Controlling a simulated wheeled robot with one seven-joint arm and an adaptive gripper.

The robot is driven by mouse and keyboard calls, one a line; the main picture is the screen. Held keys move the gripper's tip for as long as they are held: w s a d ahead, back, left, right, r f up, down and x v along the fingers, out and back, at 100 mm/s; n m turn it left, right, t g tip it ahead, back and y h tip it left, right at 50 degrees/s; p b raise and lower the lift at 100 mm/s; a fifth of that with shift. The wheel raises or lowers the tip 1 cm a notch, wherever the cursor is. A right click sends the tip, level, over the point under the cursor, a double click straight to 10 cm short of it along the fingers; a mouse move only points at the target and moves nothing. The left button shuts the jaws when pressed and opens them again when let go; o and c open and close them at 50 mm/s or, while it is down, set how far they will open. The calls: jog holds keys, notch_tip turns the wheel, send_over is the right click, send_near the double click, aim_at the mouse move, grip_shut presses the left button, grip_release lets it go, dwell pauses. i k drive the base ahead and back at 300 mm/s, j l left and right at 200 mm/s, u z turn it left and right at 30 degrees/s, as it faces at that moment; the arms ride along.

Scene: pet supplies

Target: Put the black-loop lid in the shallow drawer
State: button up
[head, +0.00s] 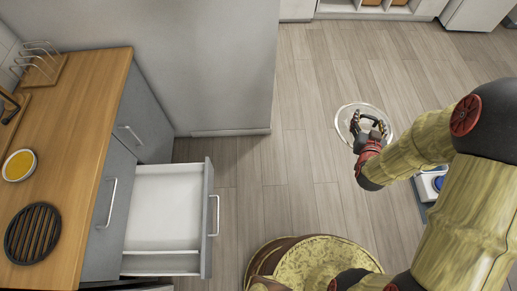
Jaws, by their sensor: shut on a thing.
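The lid (341,118) is a clear round disc with a pale rim, out over the floor at the right of the picture. My gripper (368,124) is shut on it near its middle. The fingers hide the lid's centre, so its black loop is hard to make out. An open drawer (165,210) at the lower left is pulled out from the grey cabinet. Its white inside looks empty, and its grey front has a metal bar handle. The lid is well to the right of the drawer and apart from it.
A wooden counter (75,155) above the cabinet holds a black slatted trivet (33,233), a yellow-filled bowl (18,166) and a wire rack (40,62). A grey wall (210,70) stands behind the drawer. Open wooden floor (300,180) lies between drawer and lid.

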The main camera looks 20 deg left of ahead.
aim_at(180, 195)
jog(key=k+j+u, duration=0.25)
jog(key=k+u, duration=0.25)
jog(key=k+j+u, duration=0.15)
jog(key=j+u, duration=0.25)
jog(key=j, duration=0.25)
jog(key=j+u, duration=0.45)
jog(key=j, duration=0.25)
jog(key=k, duration=0.05)
